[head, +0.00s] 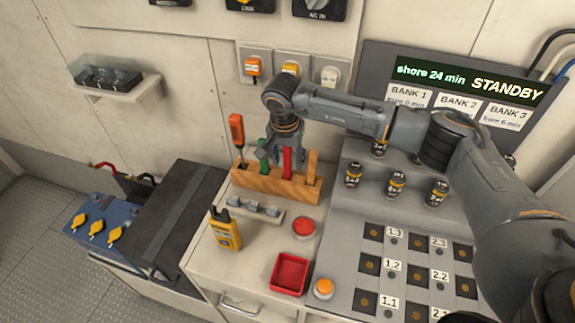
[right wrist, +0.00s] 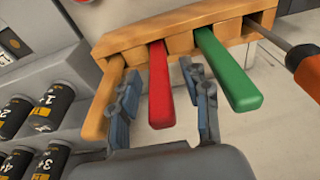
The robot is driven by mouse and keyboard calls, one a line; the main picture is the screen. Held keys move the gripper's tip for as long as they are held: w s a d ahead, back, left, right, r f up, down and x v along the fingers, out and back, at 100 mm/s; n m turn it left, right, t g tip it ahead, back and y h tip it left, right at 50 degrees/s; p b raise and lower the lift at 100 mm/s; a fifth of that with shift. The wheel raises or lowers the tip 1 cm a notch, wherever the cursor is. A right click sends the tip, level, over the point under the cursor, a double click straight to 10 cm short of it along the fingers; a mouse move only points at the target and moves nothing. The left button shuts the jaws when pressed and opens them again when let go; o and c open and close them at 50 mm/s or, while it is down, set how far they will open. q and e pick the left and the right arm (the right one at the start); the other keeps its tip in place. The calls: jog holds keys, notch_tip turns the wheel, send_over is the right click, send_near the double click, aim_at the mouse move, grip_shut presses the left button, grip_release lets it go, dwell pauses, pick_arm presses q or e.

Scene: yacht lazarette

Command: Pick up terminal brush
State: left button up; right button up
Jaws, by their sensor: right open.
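A wooden tool rack (head: 262,186) stands on the bench and holds several upright tools. It also shows in the right wrist view (right wrist: 135,38). From left to right in the head view they are an orange-handled screwdriver (head: 237,132), a green handle (head: 263,157), a red handle (head: 287,163) and a wooden handle (head: 311,163). The lower ends are hidden, so I cannot tell which is the terminal brush. My right gripper (head: 285,154) is open above the rack. In the right wrist view its fingers (right wrist: 163,78) stand either side of the red handle (right wrist: 160,90), not closed on it.
The green handle (right wrist: 228,72) is close beside one finger. A yellow multimeter-like device (head: 225,230), a red tray (head: 290,273) and a red button (head: 303,227) are in front. Several black cylinders (head: 396,184) stand right of the rack. A battery (head: 103,220) is at left.

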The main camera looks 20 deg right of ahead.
grip_shut()
jog(key=shift+r, duration=0.15)
